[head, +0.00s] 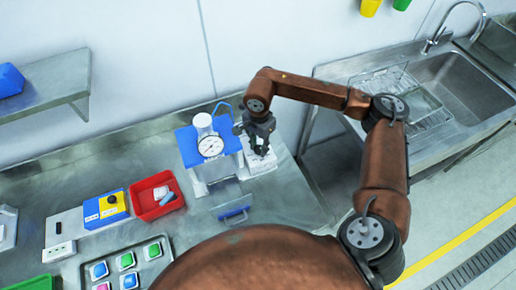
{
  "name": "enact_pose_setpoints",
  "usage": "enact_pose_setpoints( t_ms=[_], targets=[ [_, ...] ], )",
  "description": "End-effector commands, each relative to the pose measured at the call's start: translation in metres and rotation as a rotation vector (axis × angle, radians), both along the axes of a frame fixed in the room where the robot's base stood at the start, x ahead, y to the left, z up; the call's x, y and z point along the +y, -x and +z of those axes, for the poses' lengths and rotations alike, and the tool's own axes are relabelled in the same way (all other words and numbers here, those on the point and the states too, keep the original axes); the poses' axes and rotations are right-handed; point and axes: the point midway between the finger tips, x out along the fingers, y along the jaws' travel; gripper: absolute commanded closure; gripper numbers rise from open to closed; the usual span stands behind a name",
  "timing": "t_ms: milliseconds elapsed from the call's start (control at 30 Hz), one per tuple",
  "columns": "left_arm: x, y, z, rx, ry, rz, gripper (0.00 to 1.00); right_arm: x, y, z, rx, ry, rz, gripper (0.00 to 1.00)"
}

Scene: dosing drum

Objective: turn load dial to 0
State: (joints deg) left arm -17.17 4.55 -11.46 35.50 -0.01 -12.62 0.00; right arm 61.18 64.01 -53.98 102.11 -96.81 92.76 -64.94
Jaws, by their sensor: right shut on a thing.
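The dosing unit (196,160) stands on the steel bench, with a blue top, a white cylinder and a round white gauge (211,146) facing up. A white box (262,165) is attached or set close at its right side. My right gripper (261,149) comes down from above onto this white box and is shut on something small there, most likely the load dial. The fingers hide the dial, so its pointer and marks cannot be read. My left gripper is out of view.
A red bin (146,207) with small items, a blue-and-yellow box with a black knob (112,199) and a tray of coloured pieces (110,282) lie left. A blue-handled drawer or flap (233,214) is in front of the unit. A sink (462,85) is at right.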

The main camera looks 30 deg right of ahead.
Motion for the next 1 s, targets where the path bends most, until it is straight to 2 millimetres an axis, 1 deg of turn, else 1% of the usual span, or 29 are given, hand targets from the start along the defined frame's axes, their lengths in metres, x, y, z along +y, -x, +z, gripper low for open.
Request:
enact_pose_setpoints(
  t_ms=[33,100,400,700,1000],
  targets=[
    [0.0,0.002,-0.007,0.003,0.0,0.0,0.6,0.0,-0.001,-0.002,-0.003,-0.001,0.038,0.97],
    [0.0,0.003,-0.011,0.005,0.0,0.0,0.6,0.0,-0.001,-0.002,-0.003,-0.001,0.092,0.97],
    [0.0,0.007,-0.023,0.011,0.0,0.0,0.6,0.0,-0.001,-0.001,-0.002,0.0,0.261,0.97],
    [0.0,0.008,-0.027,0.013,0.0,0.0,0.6,0.0,-0.001,0.001,-0.002,-0.001,0.327,0.97],
    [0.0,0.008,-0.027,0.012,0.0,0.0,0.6,0.0,0.0,0.001,-0.002,-0.001,0.333,0.97]
  ],
)
